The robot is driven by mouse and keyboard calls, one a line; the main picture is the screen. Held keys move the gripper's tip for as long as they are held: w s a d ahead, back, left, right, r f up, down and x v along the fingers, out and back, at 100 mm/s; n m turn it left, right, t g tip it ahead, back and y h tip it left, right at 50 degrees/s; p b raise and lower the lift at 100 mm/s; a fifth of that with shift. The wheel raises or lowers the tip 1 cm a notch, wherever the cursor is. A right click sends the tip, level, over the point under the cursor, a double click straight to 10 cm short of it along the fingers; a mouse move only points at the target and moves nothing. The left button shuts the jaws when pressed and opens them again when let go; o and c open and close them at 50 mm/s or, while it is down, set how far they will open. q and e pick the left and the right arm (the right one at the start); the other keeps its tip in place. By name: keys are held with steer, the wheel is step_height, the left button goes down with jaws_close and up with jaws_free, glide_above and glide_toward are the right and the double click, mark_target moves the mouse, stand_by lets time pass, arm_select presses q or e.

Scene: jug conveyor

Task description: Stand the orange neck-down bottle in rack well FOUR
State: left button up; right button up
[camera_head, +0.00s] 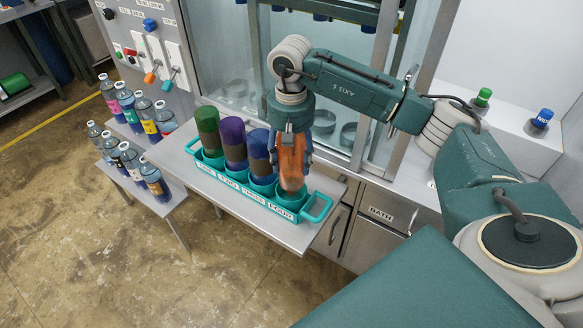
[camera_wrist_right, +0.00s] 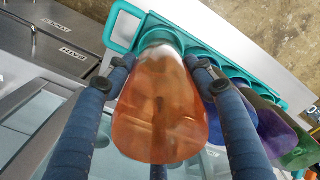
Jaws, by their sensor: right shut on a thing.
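The orange bottle (camera_head: 292,165) is neck-down and near upright at the right end of the teal rack (camera_head: 318,208). My right gripper (camera_head: 291,158) is shut on it, one finger on each side. The right wrist view shows the orange bottle (camera_wrist_right: 160,110) between the blue fingers, its narrow end at the ring of well FOUR (camera_wrist_right: 160,38). I cannot tell how far the neck is inside the well. The green (camera_head: 208,130), purple (camera_head: 234,143) and blue (camera_head: 260,155) bottles stand in wells ONE, TWO and THREE. My left gripper is not in view.
The rack stands on a grey shelf (camera_head: 180,156) before a glass cabinet (camera_head: 340,75). Several small labelled bottles (camera_head: 130,160) stand on side shelves at left. Drawers, one marked BATH (camera_head: 382,214), lie below right. Green (camera_head: 482,98) and blue (camera_head: 541,122) capped items stand at far right.

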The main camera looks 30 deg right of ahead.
step_height(320, 180, down, 4)
steer(key=shift+f+p, duration=0.1)
steer(key=shift+p, duration=0.45)
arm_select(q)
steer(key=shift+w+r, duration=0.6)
arm_select(e)
steer(key=shift+f, duration=0.15)
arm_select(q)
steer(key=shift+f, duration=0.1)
arm_select(e)
steer(key=shift+f+b, duration=0.2)
steer(key=shift+b, duration=0.1)
steer(key=o, duration=1.1)
steer(key=shift+o, duration=0.2)
steer(key=shift+r, duration=0.1)
